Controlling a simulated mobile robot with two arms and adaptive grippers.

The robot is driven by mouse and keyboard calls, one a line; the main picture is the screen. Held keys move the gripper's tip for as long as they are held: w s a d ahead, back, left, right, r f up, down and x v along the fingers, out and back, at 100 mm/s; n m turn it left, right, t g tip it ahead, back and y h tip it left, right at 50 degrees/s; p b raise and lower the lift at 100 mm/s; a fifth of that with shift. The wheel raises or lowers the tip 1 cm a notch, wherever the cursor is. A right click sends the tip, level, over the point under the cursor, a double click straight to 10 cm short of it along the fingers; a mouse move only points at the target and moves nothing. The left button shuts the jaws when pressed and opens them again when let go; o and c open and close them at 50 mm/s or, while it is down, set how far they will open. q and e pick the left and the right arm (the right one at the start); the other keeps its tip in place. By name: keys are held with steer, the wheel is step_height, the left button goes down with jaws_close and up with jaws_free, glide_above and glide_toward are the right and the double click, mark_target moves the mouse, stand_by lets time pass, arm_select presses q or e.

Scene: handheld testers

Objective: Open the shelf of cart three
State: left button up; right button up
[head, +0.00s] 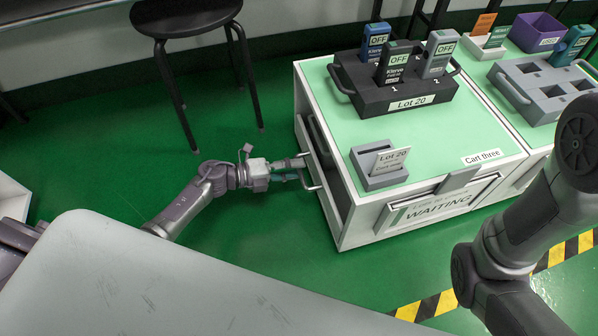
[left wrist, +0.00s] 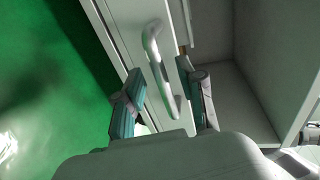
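Cart three (head: 455,205) is a white cart with a green top, labelled "Cart three", at the right of the head view. Its shelf front (head: 313,160) on the left side stands away from the body, with a dark gap behind it. A silver handle (head: 312,178) is on that front; it also shows in the left wrist view (left wrist: 153,58). My left gripper (head: 300,170) is at the handle. In the left wrist view its two teal-padded fingers are apart, with the handle and front edge between them; contact is unclear. My right gripper is out of view.
On the cart top stand a black "Lot 20" rack (head: 395,95) with several testers and a grey card holder (head: 378,180). A second cart (head: 540,130) adjoins on the right. A black stool (head: 185,18) stands behind my left arm. Green floor is clear between.

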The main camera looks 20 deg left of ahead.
arm_select(q)
steer(key=shift+x, duration=0.85)
jaws_close()
